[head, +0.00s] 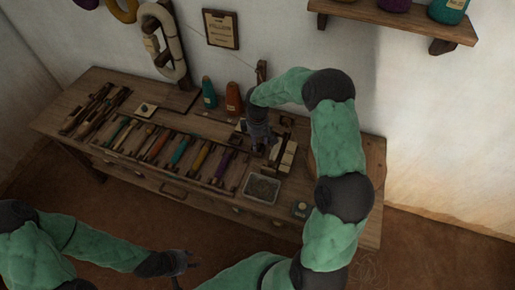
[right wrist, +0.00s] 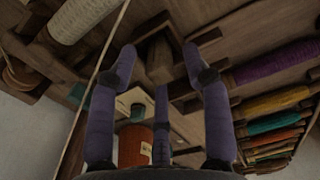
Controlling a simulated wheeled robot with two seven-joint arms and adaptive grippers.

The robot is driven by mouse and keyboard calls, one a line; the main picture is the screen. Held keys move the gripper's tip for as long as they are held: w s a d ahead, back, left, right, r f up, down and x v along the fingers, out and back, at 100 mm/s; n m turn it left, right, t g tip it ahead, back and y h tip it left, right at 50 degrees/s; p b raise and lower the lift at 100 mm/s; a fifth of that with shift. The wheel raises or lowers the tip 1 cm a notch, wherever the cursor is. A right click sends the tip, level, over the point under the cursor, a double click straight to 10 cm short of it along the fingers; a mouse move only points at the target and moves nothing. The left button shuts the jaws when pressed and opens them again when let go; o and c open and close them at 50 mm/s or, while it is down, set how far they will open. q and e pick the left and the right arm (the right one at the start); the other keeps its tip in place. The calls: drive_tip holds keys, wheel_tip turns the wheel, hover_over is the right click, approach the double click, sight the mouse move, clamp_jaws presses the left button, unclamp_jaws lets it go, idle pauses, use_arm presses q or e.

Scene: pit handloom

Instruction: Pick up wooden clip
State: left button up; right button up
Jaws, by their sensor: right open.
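My right gripper (head: 262,143) points down over the right half of the wooden bench, among the small wooden pieces. In the right wrist view, its purple fingers (right wrist: 159,68) are spread open. A small brown wooden piece (right wrist: 160,56), which may be the wooden clip, shows between the fingertips; I cannot tell whether they touch it. In the head view the gripper hides most of that spot. My left gripper (head: 186,262) is low in front of the bench, away from its top, with its fingers apart and nothing seen between them.
A row of coloured thread bobbins (head: 180,150) lies left of my right gripper. An orange bottle (head: 233,97) and a teal bottle (head: 209,92) stand behind. A pale-rimmed tray (head: 262,188) is in front. Pale spools (head: 288,157) lie close on the right. A shelf (head: 395,20) hangs above.

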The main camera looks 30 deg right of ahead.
drive_tip(key=shift+f, duration=0.8)
drive_tip(key=c, duration=0.9)
drive_tip(key=shift+o, duration=0.2)
drive_tip(key=shift+r, duration=0.15)
